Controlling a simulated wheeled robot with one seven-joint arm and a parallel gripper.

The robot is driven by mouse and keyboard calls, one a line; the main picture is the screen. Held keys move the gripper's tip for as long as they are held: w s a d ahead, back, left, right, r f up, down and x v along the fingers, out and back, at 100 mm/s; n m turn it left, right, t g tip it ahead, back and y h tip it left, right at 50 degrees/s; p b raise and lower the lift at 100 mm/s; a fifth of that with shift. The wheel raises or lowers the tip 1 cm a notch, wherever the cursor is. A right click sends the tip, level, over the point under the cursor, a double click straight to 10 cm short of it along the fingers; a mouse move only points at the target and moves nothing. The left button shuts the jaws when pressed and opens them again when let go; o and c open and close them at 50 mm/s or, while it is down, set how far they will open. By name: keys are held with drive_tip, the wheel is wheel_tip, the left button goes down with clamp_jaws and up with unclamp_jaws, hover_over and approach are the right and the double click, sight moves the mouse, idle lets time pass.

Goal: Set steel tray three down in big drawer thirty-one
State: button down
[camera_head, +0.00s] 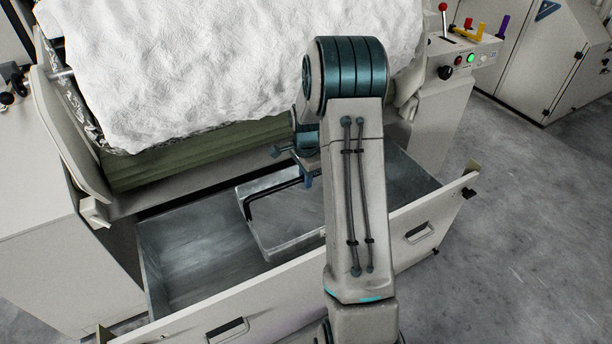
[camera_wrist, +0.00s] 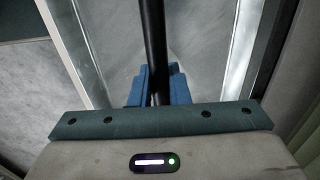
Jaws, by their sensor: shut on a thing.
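The steel tray (camera_head: 290,243) is a shallow grey metal tray with a black bar handle (camera_head: 262,194). It is inside the outline of the pulled-out big drawer (camera_head: 185,262), right of the drawer's bare left part. Whether its bottom touches the drawer floor, I cannot tell. My gripper (camera_head: 307,178) is shut on the handle at the tray's back right. In the wrist view my blue fingers (camera_wrist: 156,88) close around the black handle (camera_wrist: 153,40), with the tray's bright walls (camera_wrist: 242,50) on both sides. My arm hides the tray's right end. No numbers are readable.
A white fleecy roll (camera_head: 220,60) overhangs the drawer's back. The drawer front has two handles, one at the left (camera_head: 228,330). A control panel (camera_head: 470,45) with levers stands at the upper right. Grey floor (camera_head: 530,220) is clear at the right.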

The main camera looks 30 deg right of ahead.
wheel_tip(320, 180, down, 25)
drive_tip(key=b, duration=1.5)
drive_tip(key=c, duration=1.3)
unclamp_jaws()
